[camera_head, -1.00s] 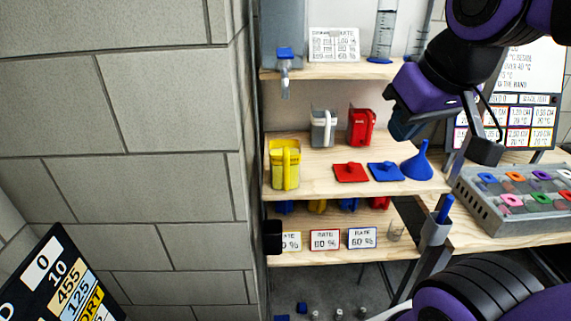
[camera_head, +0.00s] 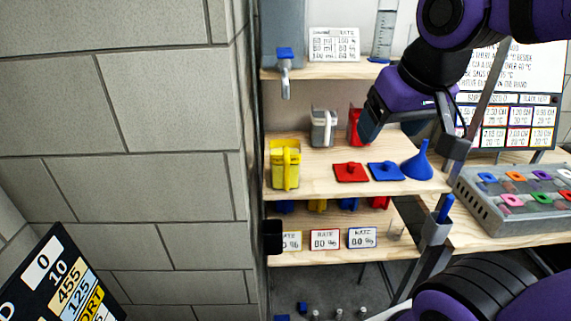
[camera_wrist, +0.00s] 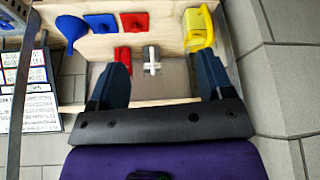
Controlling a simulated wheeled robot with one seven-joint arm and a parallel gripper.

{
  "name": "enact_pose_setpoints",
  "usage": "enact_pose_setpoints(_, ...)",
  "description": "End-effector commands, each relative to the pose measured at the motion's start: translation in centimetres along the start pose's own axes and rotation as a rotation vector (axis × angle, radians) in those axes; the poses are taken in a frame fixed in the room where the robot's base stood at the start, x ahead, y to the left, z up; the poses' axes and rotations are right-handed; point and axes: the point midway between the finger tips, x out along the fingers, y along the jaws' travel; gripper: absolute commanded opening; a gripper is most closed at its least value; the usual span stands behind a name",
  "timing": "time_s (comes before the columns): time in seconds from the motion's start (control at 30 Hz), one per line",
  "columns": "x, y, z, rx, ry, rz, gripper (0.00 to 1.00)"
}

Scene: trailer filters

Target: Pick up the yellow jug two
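The yellow jug (camera_head: 285,166) stands upright at the left end of the middle shelf in the head view, its handle facing the camera. It also shows at the upper right of the wrist view (camera_wrist: 199,30). My gripper (camera_head: 390,128) is above the right part of that shelf, to the right of the jug and apart from it. In the wrist view, the fingers of my gripper (camera_wrist: 162,58) are spread wide with nothing held between them. The jug lies beyond the right finger.
A grey jug (camera_head: 323,127) and a partly hidden red jug (camera_head: 354,124) stand at the back. A red lid (camera_head: 350,173), a blue lid (camera_head: 385,171) and a blue funnel (camera_head: 417,164) occupy the shelf's front right. A block wall (camera_head: 150,110) borders the shelf's left side.

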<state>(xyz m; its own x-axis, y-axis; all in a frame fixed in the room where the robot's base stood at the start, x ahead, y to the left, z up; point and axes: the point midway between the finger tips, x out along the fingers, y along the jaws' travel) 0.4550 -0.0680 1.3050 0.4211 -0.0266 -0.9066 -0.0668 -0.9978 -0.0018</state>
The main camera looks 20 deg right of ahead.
Motion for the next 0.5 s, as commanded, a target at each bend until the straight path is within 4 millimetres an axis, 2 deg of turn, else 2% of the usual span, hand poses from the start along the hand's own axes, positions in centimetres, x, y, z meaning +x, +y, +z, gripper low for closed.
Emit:
enact_pose_setpoints(0.03,1.0,-0.3,-0.7,0.011,-0.014,0.009,0.85)
enact_pose_setpoints(0.1,2.3,-0.7,-1.6,0.038,-0.024,0.024,0.96)
enact_pose_setpoints(0.27,5.4,-2.0,-3.3,0.091,-0.037,0.057,0.96)
enact_pose_setpoints(0.5,10.4,-5.0,-5.2,0.15,-0.043,0.093,0.96)
